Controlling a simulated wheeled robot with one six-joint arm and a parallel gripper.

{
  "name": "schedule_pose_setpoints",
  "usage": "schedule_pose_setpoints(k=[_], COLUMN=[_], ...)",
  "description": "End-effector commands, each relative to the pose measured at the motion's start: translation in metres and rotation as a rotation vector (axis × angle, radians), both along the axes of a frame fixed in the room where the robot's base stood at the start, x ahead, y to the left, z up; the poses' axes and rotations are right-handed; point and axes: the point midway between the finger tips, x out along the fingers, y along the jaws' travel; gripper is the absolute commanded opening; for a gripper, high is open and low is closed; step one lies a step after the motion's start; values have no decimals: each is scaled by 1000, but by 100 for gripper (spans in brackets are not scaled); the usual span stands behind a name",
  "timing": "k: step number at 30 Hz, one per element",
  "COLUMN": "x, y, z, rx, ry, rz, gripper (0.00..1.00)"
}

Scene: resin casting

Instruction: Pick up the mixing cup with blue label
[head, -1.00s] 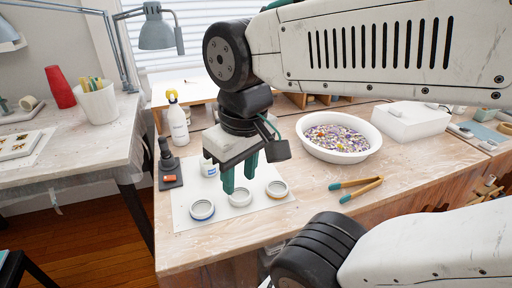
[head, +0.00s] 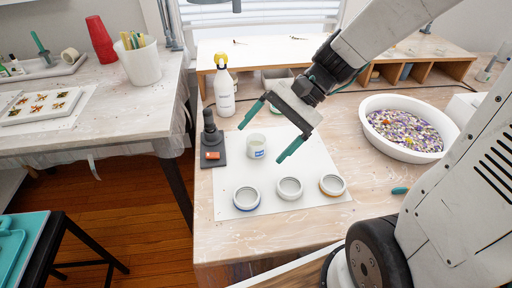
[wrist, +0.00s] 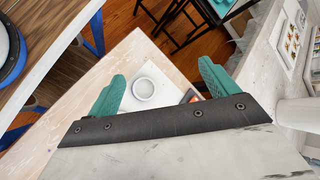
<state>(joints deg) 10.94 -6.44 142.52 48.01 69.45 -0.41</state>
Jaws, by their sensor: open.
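In the wrist view a round pale cup rim (wrist: 143,88), apparently the same cup, shows between the fingers of my gripper (wrist: 162,70), closer to the left one. I see no contact.
A black device with an orange label (head: 212,150) stands just left of the cup. A spray bottle (head: 224,92) stands behind and a white basin (head: 407,128) to the right.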

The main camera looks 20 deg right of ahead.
Motion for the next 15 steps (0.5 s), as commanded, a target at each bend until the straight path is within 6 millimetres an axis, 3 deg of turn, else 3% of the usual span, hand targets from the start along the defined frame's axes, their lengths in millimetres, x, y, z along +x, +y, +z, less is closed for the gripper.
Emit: schedule_pose_setpoints(k=[7,12,15], x=[84,134,153], y=[-8,-38,-60], z=[-59,-118,-156], rx=[299,453,517], ry=[231,369,436], rz=[-441,-777,-963], gripper=[86,86,86])
